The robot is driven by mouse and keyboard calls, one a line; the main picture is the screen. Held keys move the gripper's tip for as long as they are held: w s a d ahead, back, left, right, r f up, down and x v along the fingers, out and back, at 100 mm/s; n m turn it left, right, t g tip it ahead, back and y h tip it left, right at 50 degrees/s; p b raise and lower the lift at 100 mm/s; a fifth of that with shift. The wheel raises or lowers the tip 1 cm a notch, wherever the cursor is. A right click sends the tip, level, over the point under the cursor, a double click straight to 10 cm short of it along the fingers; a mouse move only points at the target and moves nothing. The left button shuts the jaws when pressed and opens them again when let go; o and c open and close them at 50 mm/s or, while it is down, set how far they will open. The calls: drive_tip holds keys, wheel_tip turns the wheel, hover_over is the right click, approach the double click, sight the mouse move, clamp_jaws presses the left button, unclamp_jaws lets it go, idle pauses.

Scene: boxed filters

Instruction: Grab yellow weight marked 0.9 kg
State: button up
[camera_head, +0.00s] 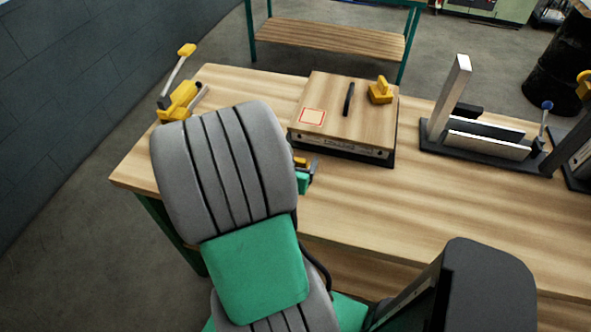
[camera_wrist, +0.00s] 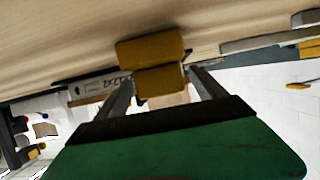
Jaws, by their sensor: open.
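A yellow weight (camera_wrist: 150,51) shows in the wrist view, with a second yellow part (camera_wrist: 158,80) just below it in the picture. My gripper (camera_wrist: 160,88) is open, with one finger on each side of the lower yellow part; I cannot tell whether they touch it. In the head view my gripper (camera_head: 308,176) is mostly hidden behind my arm, at the front left of the wooden box. A bit of yellow (camera_head: 300,162) shows beside it. Another yellow weight (camera_head: 380,91) sits on the box. No 0.9 kg marking is readable.
The wooden box (camera_head: 329,95) has a black handle and a red-edged label. A yellow clamp-like tool (camera_head: 179,100) stands at the table's left end. A dark stand with upright plates (camera_head: 487,146) is at the right. The wooden table (camera_head: 440,218) is clear in front.

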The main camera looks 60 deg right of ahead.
drive_tip(key=shift+x, duration=1.1)
drive_tip(key=shift+c, duration=0.2)
clamp_jaws()
drive_tip(key=shift+w+r, duration=0.1)
drive_tip(key=shift+r, duration=0.15)
